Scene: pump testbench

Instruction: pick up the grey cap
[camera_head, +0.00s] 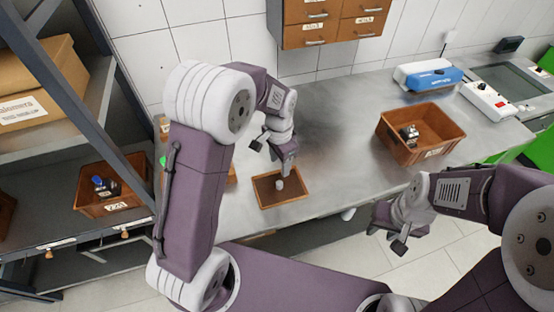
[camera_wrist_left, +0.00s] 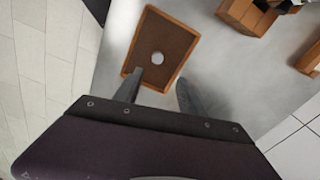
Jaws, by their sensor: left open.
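The grey cap (camera_head: 279,184) is a small pale round piece lying in a shallow brown tray (camera_head: 268,194) on the bench. In the left wrist view, the cap (camera_wrist_left: 157,58) shows as a light disc on the dark floor of the tray (camera_wrist_left: 172,34). My left gripper (camera_head: 274,153) is above the tray, open and empty. In its wrist view the fingers (camera_wrist_left: 161,80) are apart, with the cap just beyond their tips and not between them. My right gripper (camera_head: 387,238) is off the bench's front edge, its fingers apart and empty.
A brown bin (camera_head: 428,119) with a metallic part stands to the right on the bench. A blue-and-white device (camera_head: 428,74) and a white control box (camera_head: 488,100) stand behind it. A shelf at left carries a cardboard box (camera_head: 42,84) and a bin (camera_head: 110,207). The bench middle is clear.

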